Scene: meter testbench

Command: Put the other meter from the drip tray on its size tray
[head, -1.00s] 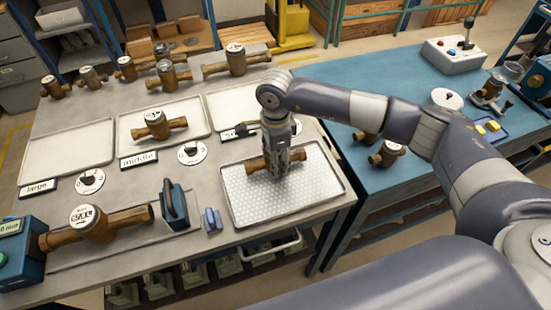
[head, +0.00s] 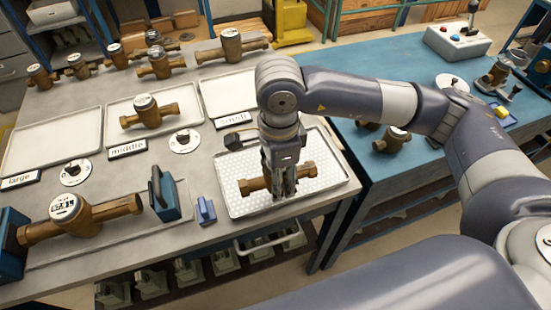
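A brass meter (head: 308,171) lies on the dimpled drip tray (head: 238,205) at the front right of the grey bench. My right gripper (head: 283,196) points straight down over the meter's middle, with its fingers around the body. The fingers hide the meter's middle, so I cannot tell whether they are closed on it. The size trays are labelled large (head: 45,141), middle (head: 112,111) and small (head: 212,97). The middle tray holds a brass meter (head: 147,114). The large tray is empty, and the visible part of the small tray is empty. My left gripper is out of view.
Several brass meters, such as this one (head: 232,46), stand along the back of the bench. A large meter (head: 82,219) lies in a test fixture at the front left. A blue clamp block (head: 164,193) and small blue piece (head: 206,211) stand beside the drip tray. A blue table (head: 440,85) is at right.

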